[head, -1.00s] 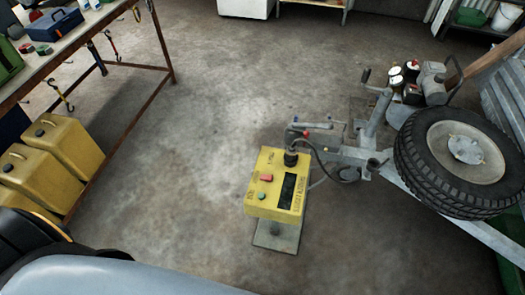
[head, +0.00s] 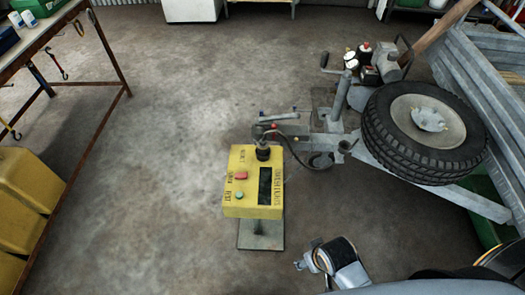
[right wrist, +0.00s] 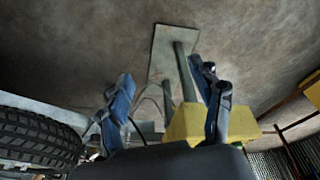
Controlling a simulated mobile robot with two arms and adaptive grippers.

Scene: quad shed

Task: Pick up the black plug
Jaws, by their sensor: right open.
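The black plug (head: 263,152) stands upright at the back edge of the yellow control box (head: 238,207), with a dark cable running from it to the right. The box, with a red and a green button and a dark panel, stands on a post above a flat base plate (head: 260,236). My right gripper (right wrist: 165,95) is open and empty in the right wrist view, its two blue fingers spread apart. The yellow box (right wrist: 185,128) shows beyond the fingers there; the plug cannot be made out. Part of my right arm shows at the bottom of the head view.
The trailer hitch and jockey wheel stand right behind the box, with a spare tyre (head: 383,135) beside them. A workbench (head: 62,45) and yellow jerrycans (head: 25,195) stand at the left. The concrete floor between is clear.

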